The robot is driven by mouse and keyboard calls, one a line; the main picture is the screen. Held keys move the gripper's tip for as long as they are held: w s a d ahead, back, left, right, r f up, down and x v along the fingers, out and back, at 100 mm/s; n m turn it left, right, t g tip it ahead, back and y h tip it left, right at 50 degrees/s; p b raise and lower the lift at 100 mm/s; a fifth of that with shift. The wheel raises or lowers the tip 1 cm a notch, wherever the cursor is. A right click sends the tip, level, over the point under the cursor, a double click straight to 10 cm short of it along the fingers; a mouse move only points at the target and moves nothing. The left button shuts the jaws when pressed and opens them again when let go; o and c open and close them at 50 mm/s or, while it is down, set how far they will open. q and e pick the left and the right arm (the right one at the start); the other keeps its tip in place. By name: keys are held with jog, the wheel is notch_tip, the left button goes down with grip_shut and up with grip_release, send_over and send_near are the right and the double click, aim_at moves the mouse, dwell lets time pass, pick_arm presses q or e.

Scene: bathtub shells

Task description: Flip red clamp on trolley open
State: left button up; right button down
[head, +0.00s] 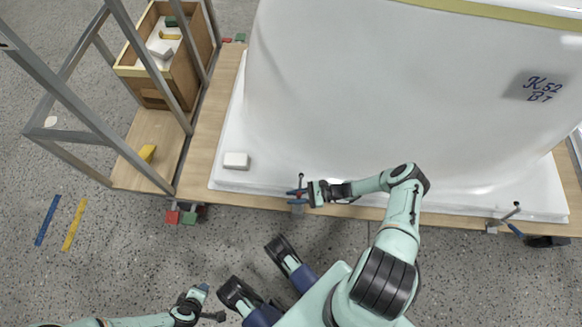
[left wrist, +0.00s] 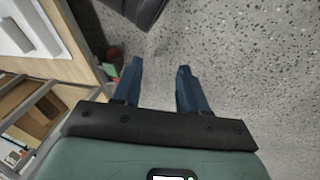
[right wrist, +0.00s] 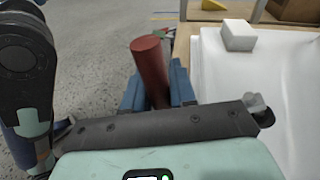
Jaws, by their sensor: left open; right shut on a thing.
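The red clamp (head: 297,209) sits at the front edge of the wooden trolley (head: 222,112), under the white tub shell (head: 360,85). In the right wrist view its red cylindrical handle (right wrist: 149,66) stands tilted between my blue fingertips. My right gripper (head: 301,191) is shut on that handle, and the fingers and palm hide its lower part. My left gripper (head: 203,293) is open and empty, low over the floor at the lower left. In the left wrist view its two fingers (left wrist: 158,85) are apart with only floor between them.
A white block (head: 236,160) lies on the shell's flange, left of the clamp. Another clamp (head: 507,217) is on the trolley edge at the right. A grey metal frame (head: 90,125) with a wooden crate (head: 150,90) stands at the left. The floor in front is mostly clear.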

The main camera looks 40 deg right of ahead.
pick_arm(q)
jog(key=s+d+r+g+p, duration=0.1)
jog(key=s+r+p, duration=0.1)
jog(key=s, duration=0.3)
jog(key=shift+s+d+r+h+p, duration=0.4)
jog(key=shift+r, duration=0.3)
pick_arm(e)
jog(key=shift+s+a+f+n+t+h, duration=0.15)
jog(key=shift+s+a+f+n+h, duration=0.25)
jog(key=shift+n, duration=0.65)
jog(key=shift+s+a+f+n+t+h, duration=0.3)
jog(key=shift+a+n, duration=0.2)
jog(key=shift+n, duration=0.6)
jog(key=shift+s+a+f+n+t+h, duration=0.1)
jog(key=shift+s+a+f+n+h, duration=0.25)
jog(key=shift+n, duration=0.7)
jog(key=shift+s+a, duration=0.15)
jog(key=c, duration=1)
grip_release()
pick_arm(q)
jog(key=shift+s+d+r+m+g+p, duration=0.3)
jog(key=shift+s+r+g+p, duration=0.15)
jog(key=shift+s, duration=0.15)
pick_arm(e)
jog(key=v, duration=1.3)
jog(key=shift+s+r, duration=0.15)
